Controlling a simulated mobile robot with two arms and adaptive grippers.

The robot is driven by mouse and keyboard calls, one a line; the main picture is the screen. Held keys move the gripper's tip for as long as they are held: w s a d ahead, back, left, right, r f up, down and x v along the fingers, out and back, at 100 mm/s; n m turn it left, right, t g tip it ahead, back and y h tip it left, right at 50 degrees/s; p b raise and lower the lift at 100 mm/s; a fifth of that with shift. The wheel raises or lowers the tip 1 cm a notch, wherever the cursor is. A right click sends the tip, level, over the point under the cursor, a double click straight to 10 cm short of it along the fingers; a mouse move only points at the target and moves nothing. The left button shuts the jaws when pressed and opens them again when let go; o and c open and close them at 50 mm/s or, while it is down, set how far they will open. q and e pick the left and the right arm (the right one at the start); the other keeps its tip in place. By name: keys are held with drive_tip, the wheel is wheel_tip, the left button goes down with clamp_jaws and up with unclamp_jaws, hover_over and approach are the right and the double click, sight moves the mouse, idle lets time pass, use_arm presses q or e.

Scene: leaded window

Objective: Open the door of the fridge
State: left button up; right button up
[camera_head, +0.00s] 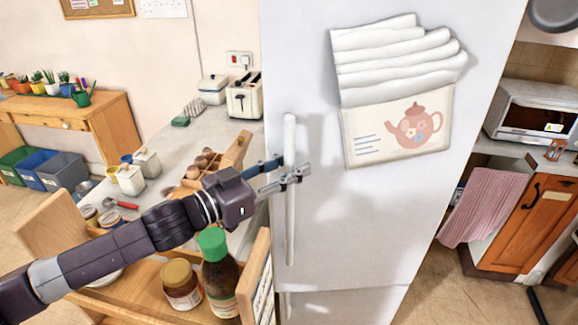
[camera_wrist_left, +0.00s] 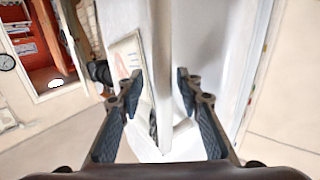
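The white fridge (camera_head: 350,230) stands in the middle of the head view, and its tall upper door is shut. A long white vertical handle (camera_head: 290,225) runs down the door's left side. My left gripper (camera_head: 290,171) is at the upper half of the handle, with its fingers spread to either side of it. In the left wrist view the handle (camera_wrist_left: 162,60) passes between the two open fingers (camera_wrist_left: 158,92), with a gap visible on each side. My right gripper is not seen.
A wall pocket with a teapot print (camera_head: 400,130) hangs on the door. An open wooden drawer with a green-capped bottle (camera_head: 220,280) and jars lies below my left arm. A counter with a toaster (camera_head: 244,97) is left; an oven cabinet with a pink towel (camera_head: 485,207) is right.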

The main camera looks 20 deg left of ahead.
use_arm(q)
drive_tip(key=shift+s+a+f, duration=0.15)
drive_tip(key=shift+s+a, duration=0.1)
drive_tip(key=shift+s, duration=0.1)
drive_tip(key=v, duration=1.1)
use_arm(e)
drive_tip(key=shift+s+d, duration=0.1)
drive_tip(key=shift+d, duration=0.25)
use_arm(q)
drive_tip(key=shift+s, duration=0.1)
drive_tip(key=shift+c, duration=0.3)
